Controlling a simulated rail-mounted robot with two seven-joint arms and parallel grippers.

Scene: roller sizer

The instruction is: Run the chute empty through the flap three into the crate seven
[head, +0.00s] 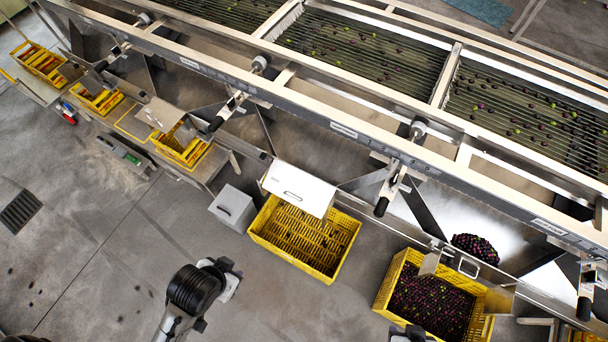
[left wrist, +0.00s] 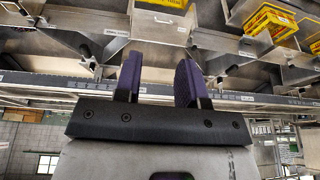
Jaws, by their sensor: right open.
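Dark olives lie in a heap (head: 475,248) in a chute under the sizer at the right. Below it, a yellow crate (head: 378,300) holds many dark olives. A metal flap with a loop handle (head: 468,266) is by that chute. A yellow crate (head: 345,258) left of it looks empty, under a pale chute (head: 298,189). The numbers of chutes, flaps and crates are unreadable. My right gripper (head: 411,332) is open at the bottom edge, mostly cut off, near the olive crate. My left gripper (left wrist: 158,72) has its purple fingers apart with nothing between them.
The sizer's roller bed (head: 360,50) carries scattered olives. Smaller yellow crates (head: 180,150) stand along the line at the left. A grey box (head: 233,208) is beside the empty crate.

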